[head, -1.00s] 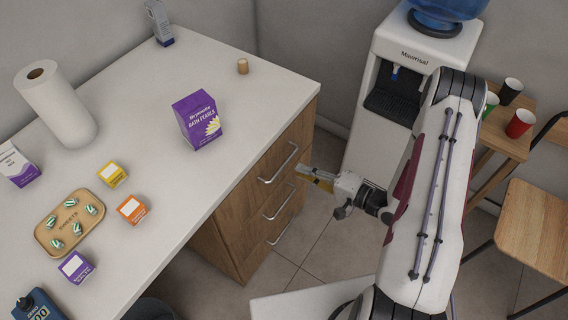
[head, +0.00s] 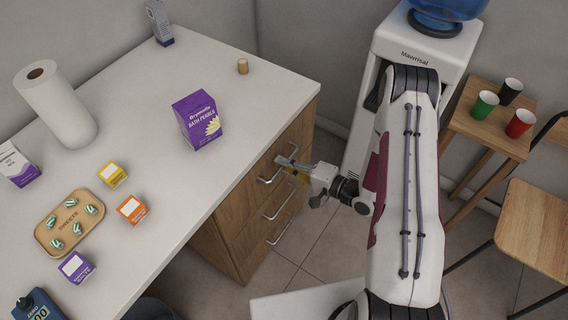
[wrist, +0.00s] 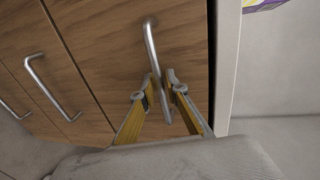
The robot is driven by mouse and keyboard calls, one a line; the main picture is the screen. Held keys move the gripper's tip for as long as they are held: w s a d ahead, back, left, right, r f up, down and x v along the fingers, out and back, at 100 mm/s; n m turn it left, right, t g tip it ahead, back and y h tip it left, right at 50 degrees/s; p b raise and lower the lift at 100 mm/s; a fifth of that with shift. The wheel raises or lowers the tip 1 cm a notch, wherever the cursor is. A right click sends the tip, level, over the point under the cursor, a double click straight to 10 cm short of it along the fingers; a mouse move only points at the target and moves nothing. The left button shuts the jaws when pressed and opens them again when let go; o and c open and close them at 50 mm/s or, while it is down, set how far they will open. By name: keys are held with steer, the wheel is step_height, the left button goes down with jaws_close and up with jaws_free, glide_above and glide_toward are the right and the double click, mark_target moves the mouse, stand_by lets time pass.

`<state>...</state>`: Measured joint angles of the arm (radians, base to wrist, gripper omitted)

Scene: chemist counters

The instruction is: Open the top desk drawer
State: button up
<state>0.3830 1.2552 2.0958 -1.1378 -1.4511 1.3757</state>
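The wooden desk's top drawer (head: 291,148) looks shut, with its front in line with the fronts below. Its silver bar handle (head: 268,181) shows beside my gripper (head: 290,165). In the wrist view, the top handle (wrist: 151,45) runs down between the two fingertips of my gripper (wrist: 158,82). The yellow-sided fingers stand apart, one on each side of the bar, with a small gap visible. I cannot tell whether either finger touches the bar.
Lower drawers have similar handles (head: 281,203). A water dispenser (head: 425,45) and a side table with cups (head: 487,125) stand right. Floor before the drawers is clear.

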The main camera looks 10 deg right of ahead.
steer(key=shift+w+a, duration=0.1)
steer(key=shift+a, duration=0.05)
steer(key=shift+c, duration=0.4)
jaws_close()
steer(key=f+v, duration=0.3)
steer(key=v, duration=1.1)
steer(key=d+f+v, duration=0.1)
steer(key=f+v, duration=0.2)
steer(key=v, duration=1.1)
steer(key=shift+s, duration=0.3)
steer(key=shift+o, duration=0.4)
jaws_free()
steer(key=shift+a, duration=0.1)
